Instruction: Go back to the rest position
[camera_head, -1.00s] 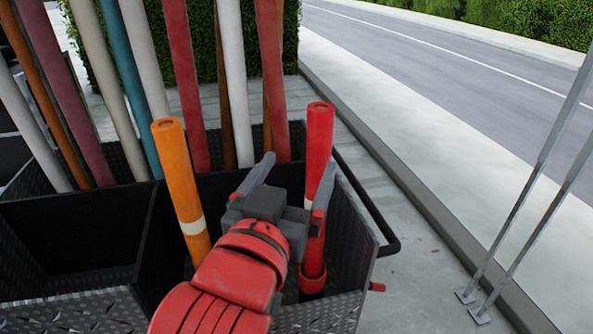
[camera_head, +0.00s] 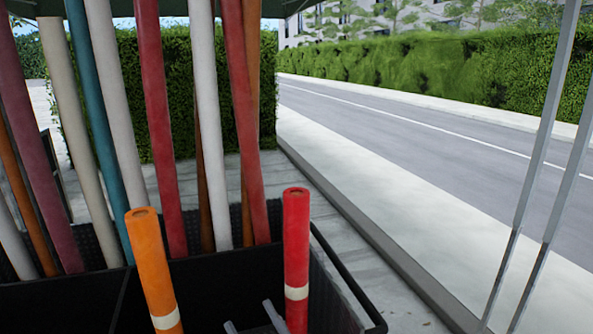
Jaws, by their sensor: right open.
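My right gripper (camera_head: 252,325) shows only its fingertips at the bottom edge, between the orange roll and the red roll. Its fingers are apart with nothing seen between them. The orange roll (camera_head: 148,255) with a pale band stands tilted in the black bin (camera_head: 215,280). The red roll (camera_head: 296,240) with a pale band stands nearly upright at the bin's right side, just right of the gripper. Whether a fingertip touches the red roll cannot be told. The rest of my right arm is below the picture. My left gripper is not in view.
Several long rolls, such as a white one (camera_head: 205,120) and a teal one (camera_head: 97,110), lean in the back compartments. A dark rail (camera_head: 345,275) runs along the bin's right side. Two metal poles (camera_head: 540,150) stand at right. Pavement between is clear.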

